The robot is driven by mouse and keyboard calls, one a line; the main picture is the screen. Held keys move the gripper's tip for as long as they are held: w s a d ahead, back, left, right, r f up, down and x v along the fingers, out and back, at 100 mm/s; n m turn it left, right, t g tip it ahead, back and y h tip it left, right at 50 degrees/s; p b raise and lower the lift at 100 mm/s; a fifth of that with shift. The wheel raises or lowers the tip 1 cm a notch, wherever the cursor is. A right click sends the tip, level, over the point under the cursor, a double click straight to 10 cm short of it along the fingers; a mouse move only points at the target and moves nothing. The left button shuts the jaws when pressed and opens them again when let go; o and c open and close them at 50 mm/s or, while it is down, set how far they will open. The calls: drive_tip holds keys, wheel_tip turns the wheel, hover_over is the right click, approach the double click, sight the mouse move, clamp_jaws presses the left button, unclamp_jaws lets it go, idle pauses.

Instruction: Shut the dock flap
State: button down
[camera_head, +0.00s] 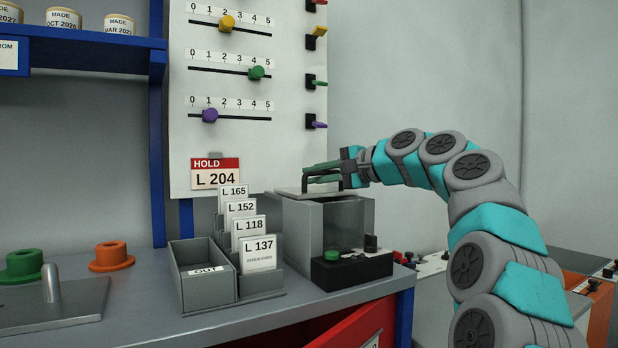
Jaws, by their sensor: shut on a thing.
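The dock is a grey box (300,232) on the bench, with a darker front panel (345,224). A thin grey flap (292,194) lies across its top, looking about level; I cannot tell whether it is fully down. A dark bar handle (305,185) stands up from the flap. My gripper (318,173) has green fingers and comes in from the right, just above the flap. It is shut on the handle, and its fingers hide part of it.
A black box with a green button (331,256) stands before the dock. Left of it are a card rack (262,285) and a grey OUT tray (207,300). The slider board (235,140) rises behind. A red drawer or door (355,330) is open below the bench.

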drive_tip(key=s+d, duration=0.2)
drive_tip(key=s, duration=0.2)
drive_tip(key=shift+s+d+r+b, duration=0.15)
drive_tip(key=shift+s+d+b, duration=0.2)
drive_tip(key=shift+s+d, duration=0.05)
drive_tip(key=shift+a, duration=0.1)
drive_tip(key=c, duration=1.2)
unclamp_jaws()
drive_tip(key=shift+s, duration=0.1)
drive_tip(key=shift+o, duration=0.2)
drive_tip(key=v, duration=0.7)
drive_tip(key=shift+s+d, duration=0.2)
drive_tip(key=shift+d, duration=0.05)
